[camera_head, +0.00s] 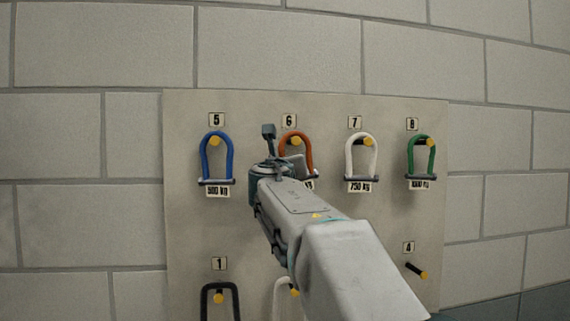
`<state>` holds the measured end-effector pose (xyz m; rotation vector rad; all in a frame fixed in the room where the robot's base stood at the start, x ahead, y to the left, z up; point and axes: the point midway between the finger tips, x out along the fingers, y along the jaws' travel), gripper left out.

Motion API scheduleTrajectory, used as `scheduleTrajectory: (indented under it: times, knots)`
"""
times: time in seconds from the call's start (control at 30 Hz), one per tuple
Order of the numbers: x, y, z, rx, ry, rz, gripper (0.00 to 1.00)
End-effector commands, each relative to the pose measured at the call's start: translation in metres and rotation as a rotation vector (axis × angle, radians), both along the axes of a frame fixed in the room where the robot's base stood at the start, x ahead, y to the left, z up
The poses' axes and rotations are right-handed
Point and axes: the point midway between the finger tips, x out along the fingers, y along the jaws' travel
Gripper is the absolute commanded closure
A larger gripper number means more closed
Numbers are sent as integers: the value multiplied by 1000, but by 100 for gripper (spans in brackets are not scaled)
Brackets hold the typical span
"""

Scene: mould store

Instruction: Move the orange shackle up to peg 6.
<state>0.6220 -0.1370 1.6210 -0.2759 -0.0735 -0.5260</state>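The orange shackle (309,146) hangs arch up at the place labelled 6 (289,121). The yellow tip of peg 6 (297,141) shows inside the top of its arch. My gripper (283,146) is just in front of its lower left part and hides that part and most of the weight label below. The two fingers look spread apart, one upright left of the shackle and one across its lower middle. I see nothing held between them. I cannot tell whether a finger touches the shackle.
A blue shackle (204,160) hangs on peg 5, a white one (348,158) on peg 7, a green one (408,157) on peg 8. Below, a black shackle (205,300) and a pale one (278,300) hang. Peg 4 (416,270) is bare. My arm covers the lower middle board.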

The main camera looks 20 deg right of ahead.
Motion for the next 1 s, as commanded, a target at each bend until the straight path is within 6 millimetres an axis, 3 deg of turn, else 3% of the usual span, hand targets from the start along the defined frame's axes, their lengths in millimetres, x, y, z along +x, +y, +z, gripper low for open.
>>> scheduleTrajectory:
  times: [0.43,0.47,0.53,1.0]
  knots:
    - [0,0,0,1,1,0,100]
    - [0,0,0,1,1,0,78]
    - [0,0,0,1,1,0,61]
    - [-9,5,-3,1,0,0,61]
